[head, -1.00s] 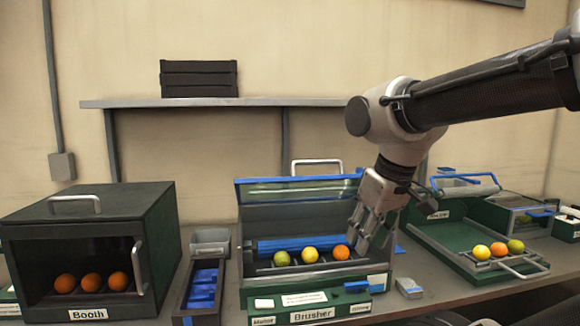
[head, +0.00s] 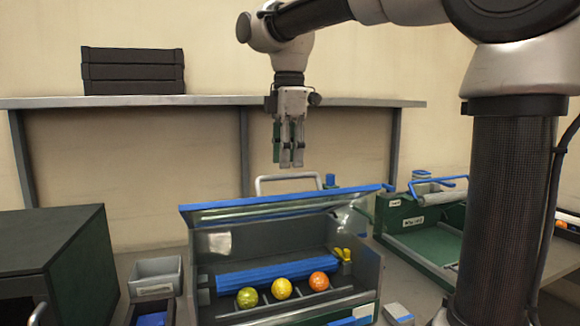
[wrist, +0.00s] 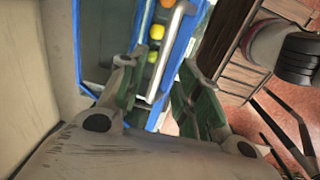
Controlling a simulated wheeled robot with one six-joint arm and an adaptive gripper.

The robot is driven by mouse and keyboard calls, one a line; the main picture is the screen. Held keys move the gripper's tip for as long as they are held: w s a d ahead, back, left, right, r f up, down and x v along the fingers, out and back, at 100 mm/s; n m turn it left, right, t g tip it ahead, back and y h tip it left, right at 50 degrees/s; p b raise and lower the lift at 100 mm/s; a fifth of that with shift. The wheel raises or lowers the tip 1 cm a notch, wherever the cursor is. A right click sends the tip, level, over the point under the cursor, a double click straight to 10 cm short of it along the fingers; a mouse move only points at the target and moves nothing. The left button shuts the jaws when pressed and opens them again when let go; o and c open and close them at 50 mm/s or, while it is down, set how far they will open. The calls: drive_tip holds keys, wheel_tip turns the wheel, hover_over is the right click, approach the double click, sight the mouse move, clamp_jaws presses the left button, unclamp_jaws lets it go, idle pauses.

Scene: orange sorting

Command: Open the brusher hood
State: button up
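The brusher (head: 372,270) is a green and grey box with a blue brush roller (head: 250,277) inside. Its hood (head: 285,205), a clear panel with blue edges, stands raised and is seen nearly edge-on. The hood's pale handle (head: 288,180) shows behind its top edge. A green, a yellow and an orange fruit lie in front of the roller. My gripper (head: 288,163) hangs above the hood handle, apart from it, fingers pointing down. In the wrist view its fingers (wrist: 160,72) are spread with nothing held; a silver bar (wrist: 168,52) shows beyond them.
The dark green booth (head: 75,255) stands left, with a grey bin (head: 155,278) between it and the brusher. A green tray station (head: 425,235) with a blue-edged lid stands right. A shelf (head: 215,101) with black crates (head: 133,70) runs behind my gripper.

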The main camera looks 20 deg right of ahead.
drive_tip(key=shift+w+f, duration=0.1)
drive_tip(key=shift+f, duration=1.4)
clamp_jaws()
drive_tip(key=shift+r, duration=0.1)
